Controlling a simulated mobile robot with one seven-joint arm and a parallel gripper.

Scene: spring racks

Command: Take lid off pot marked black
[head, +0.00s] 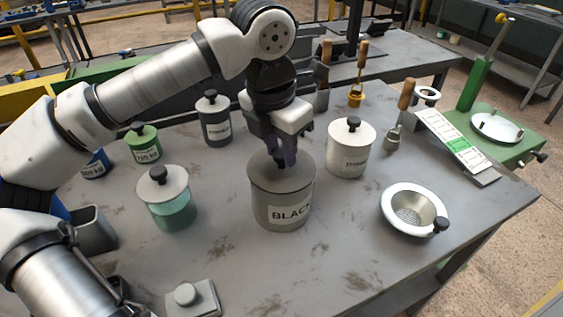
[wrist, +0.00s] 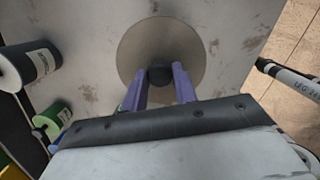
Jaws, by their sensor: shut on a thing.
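The pot marked BLACK (head: 285,205) is a grey cylinder standing upright in the middle of the table. Its flat grey lid (head: 262,180) sits on top of the pot; it also shows as a disc in the wrist view (wrist: 150,42). A dark round knob (wrist: 160,75) stands at the lid's centre. My gripper (head: 282,155) points straight down over the lid, with its purple fingers (wrist: 160,85) on both sides of the knob, shut on it. In the head view the fingers hide most of the knob.
A green-banded pot (head: 172,205) stands left, a white pot (head: 349,150) right, a dark grey pot (head: 215,120) and a green pot (head: 143,143) behind. A strainer bowl (head: 414,212) sits at right. A small grey block (head: 188,298) lies at the front. The table's front middle is clear.

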